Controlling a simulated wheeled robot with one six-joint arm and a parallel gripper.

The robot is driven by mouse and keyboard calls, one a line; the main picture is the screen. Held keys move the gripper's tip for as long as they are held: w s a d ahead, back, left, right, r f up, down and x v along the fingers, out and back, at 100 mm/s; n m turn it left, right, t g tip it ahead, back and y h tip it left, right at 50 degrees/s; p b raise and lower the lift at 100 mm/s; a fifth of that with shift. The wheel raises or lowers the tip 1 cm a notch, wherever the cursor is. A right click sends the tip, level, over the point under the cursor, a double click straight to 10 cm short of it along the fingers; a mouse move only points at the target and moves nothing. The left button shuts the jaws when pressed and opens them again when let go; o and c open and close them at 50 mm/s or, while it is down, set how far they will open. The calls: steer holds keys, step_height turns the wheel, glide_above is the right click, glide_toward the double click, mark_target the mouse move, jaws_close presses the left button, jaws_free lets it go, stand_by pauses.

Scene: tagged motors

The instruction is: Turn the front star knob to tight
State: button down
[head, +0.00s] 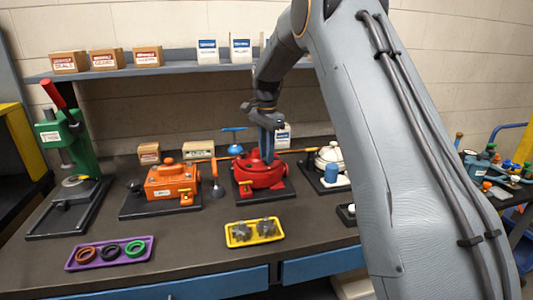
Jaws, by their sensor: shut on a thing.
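My gripper (268,153) points down over the red motor housing (259,176) in the middle of the bench. Its blue-grey fingers are shut on a part at the top of this housing, which looks like the star knob. The fingers hide most of that part, and its turn position cannot be read. A small yellow fitting shows low on the front of the red housing. The red motor sits on a dark base plate.
An orange motor (172,184) and a green press (70,150) stand to the left. A yellow tray (239,243) with grey parts and a purple tray (85,267) with rings lie in front. A white pot-like unit (330,155) stands right. A shelf (150,72) with boxes runs behind.

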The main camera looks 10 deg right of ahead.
steer(key=m, duration=0.6)
steer(key=shift+w+r+m, duration=0.1)
steer(key=shift+r+m, duration=0.15)
steer(key=shift+m, duration=0.05)
steer(key=m, duration=0.5)
steer(key=shift+m, duration=0.3)
steer(key=c, duration=1.9)
jaws_free()
steer(key=shift+c, duration=0.2)
steer(key=shift+o, duration=0.6)
steer(key=shift+f, duration=0.1)
step_height(320, 180, up, 8)
steer(key=b, duration=0.2)
